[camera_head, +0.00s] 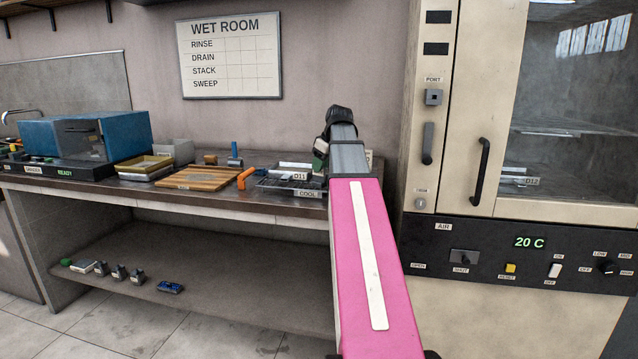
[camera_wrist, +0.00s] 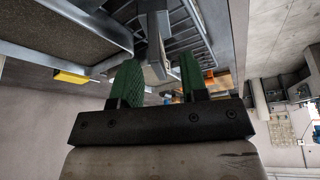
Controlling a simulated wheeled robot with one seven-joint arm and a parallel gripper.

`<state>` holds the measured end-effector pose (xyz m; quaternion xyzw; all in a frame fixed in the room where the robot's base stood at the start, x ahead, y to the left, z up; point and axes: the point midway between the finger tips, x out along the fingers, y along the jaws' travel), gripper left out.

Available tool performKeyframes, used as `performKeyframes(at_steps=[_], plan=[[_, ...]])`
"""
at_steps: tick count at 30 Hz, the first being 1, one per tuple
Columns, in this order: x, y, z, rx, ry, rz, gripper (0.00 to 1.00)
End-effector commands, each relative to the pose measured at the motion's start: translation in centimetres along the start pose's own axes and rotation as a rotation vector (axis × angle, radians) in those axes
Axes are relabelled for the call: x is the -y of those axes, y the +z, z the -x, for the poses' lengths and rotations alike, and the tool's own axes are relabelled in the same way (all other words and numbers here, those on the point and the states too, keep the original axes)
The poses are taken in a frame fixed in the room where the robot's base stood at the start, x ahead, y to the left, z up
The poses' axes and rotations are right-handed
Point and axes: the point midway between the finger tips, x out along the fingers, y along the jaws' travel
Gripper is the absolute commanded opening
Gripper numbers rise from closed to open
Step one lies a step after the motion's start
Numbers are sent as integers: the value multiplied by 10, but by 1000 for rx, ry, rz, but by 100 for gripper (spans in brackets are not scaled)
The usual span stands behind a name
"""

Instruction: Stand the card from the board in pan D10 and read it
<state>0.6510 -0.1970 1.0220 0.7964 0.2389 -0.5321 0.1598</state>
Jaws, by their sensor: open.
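My gripper (camera_wrist: 159,60) is open in the wrist view, with one green finger on each side. A grey bar with a pale end piece (camera_wrist: 157,72) shows between the fingers; I cannot tell whether they touch it. Beyond it is a slatted metal rack (camera_wrist: 186,35). In the head view my arm hides most of the gripper at the bench's right end. A pan labelled D11 (camera_head: 299,176) sits there on the COOL rack. A pan labelled D12 (camera_head: 532,181) is inside the glass-fronted cabinet. I can read no D10 label and pick out no card.
The WET ROOM board (camera_head: 231,56) hangs on the wall. The bench (camera_head: 200,203) also holds a blue machine (camera_head: 96,137), yellow tray (camera_head: 144,164), wooden board (camera_head: 199,179) and orange-handled tool (camera_head: 247,175). The tall cabinet (camera_head: 428,148) stands right of my arm. Small items lie on the lower shelf.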

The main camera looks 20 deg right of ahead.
Motion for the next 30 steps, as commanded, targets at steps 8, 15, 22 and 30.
performKeyframes(at_steps=[8,15,22,30], plan=[[-1,0,-33,1,-1,0,40],[-2,0,-34,0,0,0,37],[-2,0,-34,0,0,0,0],[-2,0,-33,0,0,0,0]])
